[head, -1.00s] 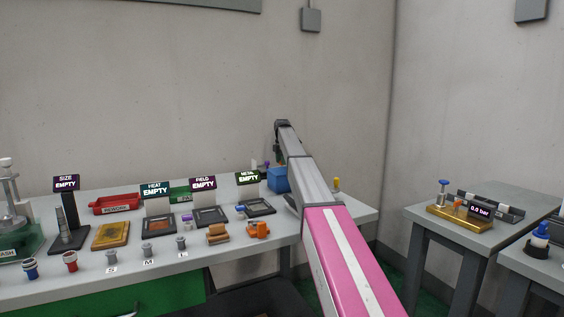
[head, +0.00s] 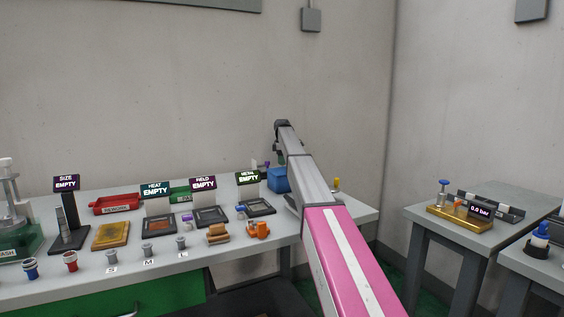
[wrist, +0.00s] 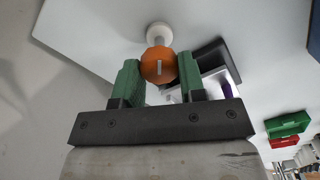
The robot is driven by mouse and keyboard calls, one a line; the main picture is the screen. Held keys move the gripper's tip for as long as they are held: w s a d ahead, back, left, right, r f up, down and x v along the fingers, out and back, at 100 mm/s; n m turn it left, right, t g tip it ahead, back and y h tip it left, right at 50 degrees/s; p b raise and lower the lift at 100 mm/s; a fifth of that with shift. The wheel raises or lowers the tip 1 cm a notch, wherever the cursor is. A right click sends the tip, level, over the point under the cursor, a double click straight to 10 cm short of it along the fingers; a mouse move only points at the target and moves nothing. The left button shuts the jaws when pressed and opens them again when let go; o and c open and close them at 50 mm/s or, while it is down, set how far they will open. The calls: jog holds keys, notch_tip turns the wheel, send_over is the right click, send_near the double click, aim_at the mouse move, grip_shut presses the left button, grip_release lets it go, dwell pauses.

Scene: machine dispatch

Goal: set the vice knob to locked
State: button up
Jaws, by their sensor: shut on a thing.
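An orange round knob (wrist: 158,65) with a pale line marker across its face sits between the green fingers of my gripper (wrist: 159,76) in the wrist view. The fingers are shut on the knob's sides. The marker line runs roughly up and down in that picture. A white round part on a short stem (wrist: 158,32) shows just beyond the knob. In the head view my arm reaches over the right end of the bench, and it hides the gripper and the knob. I cannot read any locked or unlocked label.
The bench (head: 330,226) carries a blue box (head: 278,180) near the arm, a red tray (head: 116,204), several display stands and small loose parts. A brown block (head: 217,234) and an orange part (head: 258,230) lie near its front edge. A second table (head: 470,238) stands apart at right.

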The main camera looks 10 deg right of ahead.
jog(key=m, duration=0.7)
jog(key=shift+w, duration=0.1)
jog(key=m, duration=0.7)
jog(key=shift+d+m, duration=0.1)
jog(key=shift+m, duration=0.3)
jog(key=m, duration=0.3)
jog(key=shift+m, duration=0.3)
jog(key=m, duration=0.3)
jog(key=shift+d+m, duration=0.1)
jog(key=shift+m, duration=0.2)
jog(key=m, duration=0.5)
jog(key=shift+m, duration=0.7)
